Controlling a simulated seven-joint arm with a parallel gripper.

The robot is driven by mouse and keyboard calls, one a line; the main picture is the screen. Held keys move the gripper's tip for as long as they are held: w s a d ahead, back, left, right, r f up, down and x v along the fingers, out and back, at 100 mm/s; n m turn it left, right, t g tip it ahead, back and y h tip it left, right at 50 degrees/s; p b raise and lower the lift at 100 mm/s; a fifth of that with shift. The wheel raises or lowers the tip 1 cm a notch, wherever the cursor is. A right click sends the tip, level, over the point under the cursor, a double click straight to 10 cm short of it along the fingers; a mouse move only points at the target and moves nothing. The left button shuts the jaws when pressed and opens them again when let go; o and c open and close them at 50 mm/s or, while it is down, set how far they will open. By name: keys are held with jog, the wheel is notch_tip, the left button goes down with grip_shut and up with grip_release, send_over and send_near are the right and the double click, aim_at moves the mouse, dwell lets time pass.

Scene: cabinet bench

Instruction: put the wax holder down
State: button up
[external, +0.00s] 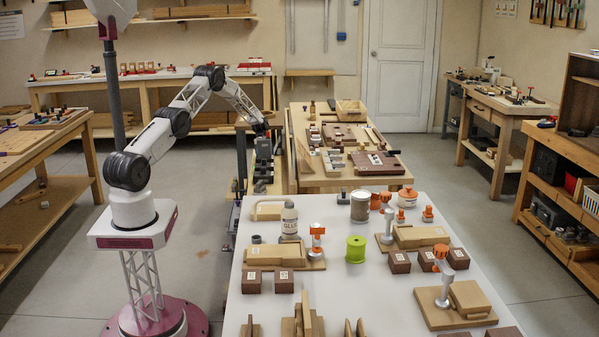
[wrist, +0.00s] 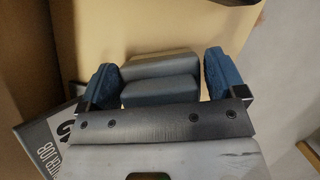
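In the wrist view, my gripper (wrist: 158,78) has its two blue fingers set wide apart. A grey two-part block (wrist: 160,67), which I take to be the wax holder, fills the space between them, with a finger close against each side. My gripper appears shut on it. A plain tan surface shows beyond the block; I cannot tell whether they touch. In the external view, my gripper (external: 262,133) is small, over the narrow bench between my base and the back table. The held block cannot be told apart from the dark items there.
Dark grey items (external: 263,160) crowd the narrow bench below my gripper. The wooden table (external: 370,182) to its right bears boards and blocks. A dark lettered panel (wrist: 48,140) lies lower left in the wrist view.

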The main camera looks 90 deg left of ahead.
jog(key=c, duration=0.8)
jog(key=shift+r, duration=0.1)
jog(key=shift+r, duration=4.95)
